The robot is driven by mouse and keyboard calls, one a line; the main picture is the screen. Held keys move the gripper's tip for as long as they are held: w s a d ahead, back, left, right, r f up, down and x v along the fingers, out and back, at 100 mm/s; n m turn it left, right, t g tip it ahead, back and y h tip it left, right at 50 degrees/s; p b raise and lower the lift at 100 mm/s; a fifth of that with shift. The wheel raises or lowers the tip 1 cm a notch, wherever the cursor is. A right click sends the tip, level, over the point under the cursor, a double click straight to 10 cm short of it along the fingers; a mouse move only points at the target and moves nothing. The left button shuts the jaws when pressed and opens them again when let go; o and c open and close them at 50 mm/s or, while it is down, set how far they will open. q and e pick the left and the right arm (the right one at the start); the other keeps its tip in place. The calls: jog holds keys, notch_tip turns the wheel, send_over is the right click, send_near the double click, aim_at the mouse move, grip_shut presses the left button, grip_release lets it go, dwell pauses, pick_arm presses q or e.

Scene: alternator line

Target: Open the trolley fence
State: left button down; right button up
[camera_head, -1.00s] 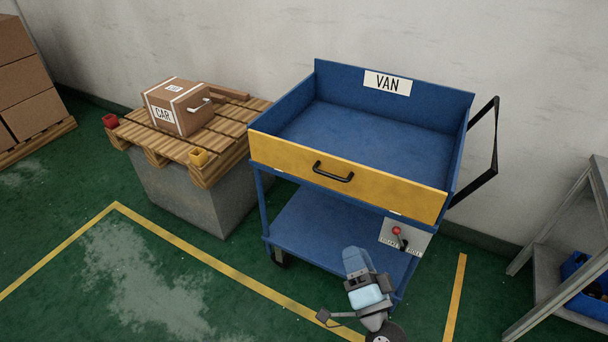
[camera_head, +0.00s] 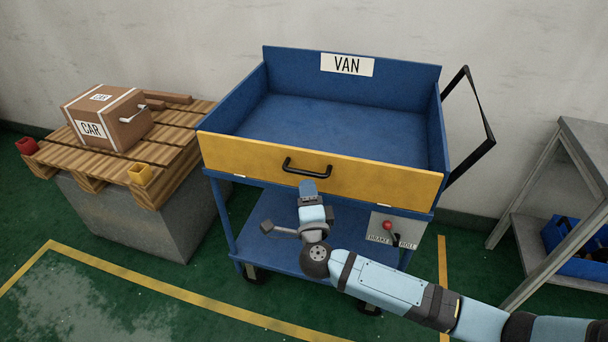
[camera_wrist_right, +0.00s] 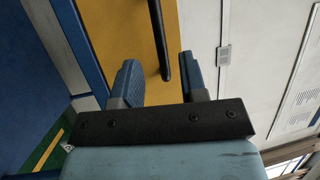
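The blue trolley (camera_head: 222,203) carries a VAN sign on its tray's back wall. Its yellow front fence (camera_head: 385,187) is upright and closes the tray's front. A black handle (camera_head: 307,172) sits on the fence's outer face. My right gripper (camera_head: 308,188) is just below and in front of the handle. In the right wrist view, its two blue fingers (camera_wrist_right: 164,75) are apart, with the handle bar (camera_wrist_right: 160,40) lined up with the gap between them. I cannot tell whether they touch it. My left gripper is not in view.
A wooden pallet (camera_head: 188,150) on a grey block stands left, holding a CAR box (camera_head: 110,118). A brake panel with a red-knobbed lever (camera_head: 388,226) is under the tray, close to my right arm. A grey rack (camera_head: 585,145) stands right. Green floor is clear at the front left.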

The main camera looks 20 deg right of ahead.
aim_at(305, 171)
jog(key=x, duration=0.6)
jog(key=shift+w+b, duration=0.2)
jog(key=shift+b, duration=0.15)
jog(key=shift+c, duration=0.2)
grip_shut()
